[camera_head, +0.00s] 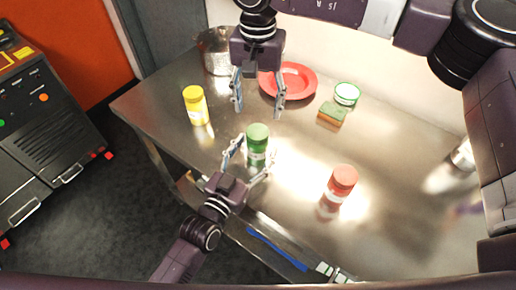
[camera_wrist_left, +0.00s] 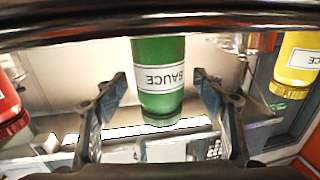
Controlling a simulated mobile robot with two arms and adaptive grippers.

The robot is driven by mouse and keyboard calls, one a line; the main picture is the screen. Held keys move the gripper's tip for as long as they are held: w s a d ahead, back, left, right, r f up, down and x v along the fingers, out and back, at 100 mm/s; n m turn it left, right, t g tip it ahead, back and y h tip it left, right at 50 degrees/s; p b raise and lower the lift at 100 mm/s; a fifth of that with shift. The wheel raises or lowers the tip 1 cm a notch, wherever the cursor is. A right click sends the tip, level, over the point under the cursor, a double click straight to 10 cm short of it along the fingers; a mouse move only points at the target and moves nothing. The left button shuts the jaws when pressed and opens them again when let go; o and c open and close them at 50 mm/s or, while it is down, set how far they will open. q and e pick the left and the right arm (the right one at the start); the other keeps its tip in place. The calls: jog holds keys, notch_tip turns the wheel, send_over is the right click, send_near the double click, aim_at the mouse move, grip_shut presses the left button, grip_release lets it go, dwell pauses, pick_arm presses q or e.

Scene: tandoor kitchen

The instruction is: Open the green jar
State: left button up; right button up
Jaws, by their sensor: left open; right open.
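The green jar (camera_head: 257,144) stands upright on the metal table in the head view, with its green lid on. My left gripper (camera_head: 248,160) is open, with its fingers on either side of the jar's near side. My right gripper (camera_head: 258,103) is open and empty, pointing down above the table behind the jar.
A yellow jar (camera_head: 195,106) stands to the left and a red jar (camera_head: 341,183) to the right. A red plate (camera_head: 289,80), a metal pot (camera_head: 214,50), a green-and-brown sponge (camera_head: 331,114) and a green-rimmed white container (camera_head: 346,95) are farther back. A blue utensil (camera_head: 276,248) lies near the front edge.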

pick_arm(q)
jog(key=shift+w+d, duration=0.25)
jog(key=shift+w, duration=0.25)
grip_shut()
